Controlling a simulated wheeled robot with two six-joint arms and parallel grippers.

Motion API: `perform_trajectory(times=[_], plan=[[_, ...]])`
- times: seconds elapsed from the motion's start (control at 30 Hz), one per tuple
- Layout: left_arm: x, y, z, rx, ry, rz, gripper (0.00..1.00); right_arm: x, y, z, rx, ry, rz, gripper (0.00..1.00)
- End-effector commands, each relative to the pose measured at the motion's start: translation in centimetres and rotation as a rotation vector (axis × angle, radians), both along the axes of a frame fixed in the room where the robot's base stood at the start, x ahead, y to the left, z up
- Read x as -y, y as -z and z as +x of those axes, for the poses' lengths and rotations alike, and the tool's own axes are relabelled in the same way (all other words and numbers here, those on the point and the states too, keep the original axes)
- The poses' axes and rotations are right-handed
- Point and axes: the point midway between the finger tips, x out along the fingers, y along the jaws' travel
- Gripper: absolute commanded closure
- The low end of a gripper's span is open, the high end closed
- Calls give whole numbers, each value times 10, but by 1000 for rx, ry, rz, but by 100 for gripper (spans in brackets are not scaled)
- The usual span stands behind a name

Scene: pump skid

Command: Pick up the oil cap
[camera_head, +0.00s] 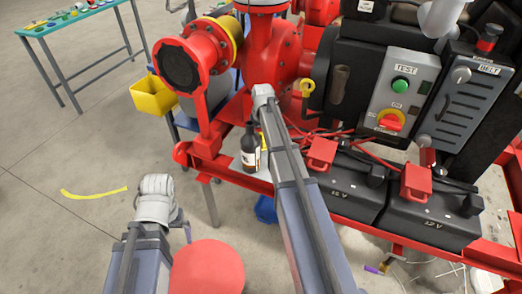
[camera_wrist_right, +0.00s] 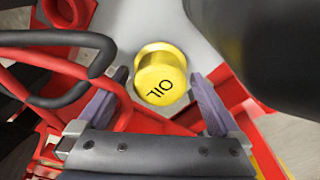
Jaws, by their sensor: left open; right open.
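The yellow oil cap (camera_wrist_right: 161,78), with dark OIL lettering upside down on its top, stands on a grey surface in the right wrist view. My right gripper (camera_wrist_right: 158,88) is open, with one finger on each side of the cap. Gaps show between the fingers and the cap. In the head view the right forearm reaches up to the pump, and its fingers are hidden; I cannot make out the cap there for certain. My left gripper (camera_head: 184,224) hangs low at the left over the floor, mostly behind its own wrist, open and away from the cap.
Red and black cables (camera_wrist_right: 75,65) run close to the left finger. A dark bottle (camera_head: 250,148) stands beside my right forearm. Two black batteries (camera_head: 345,185) and a control box (camera_head: 402,90) are at the right. A yellow bin (camera_head: 153,97) hangs at the left.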

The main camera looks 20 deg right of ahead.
Motion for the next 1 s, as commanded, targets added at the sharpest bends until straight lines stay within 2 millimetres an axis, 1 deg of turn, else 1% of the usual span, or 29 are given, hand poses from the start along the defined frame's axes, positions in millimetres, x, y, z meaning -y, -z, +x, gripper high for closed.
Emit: perform_trajectory(times=[0.2, 0.23, 1.0], plan=[[0, 0, 0, 0, 0, 0, 0, 0, 0, 0, 0, 0, 0, 0], [0, 0, 0, 0, 0, 0, 0, 0, 0, 0, 0, 0, 0, 2], [0, 0, 0, 0, 0, 0, 0, 0, 0, 0, 0, 0, 0, 89]])
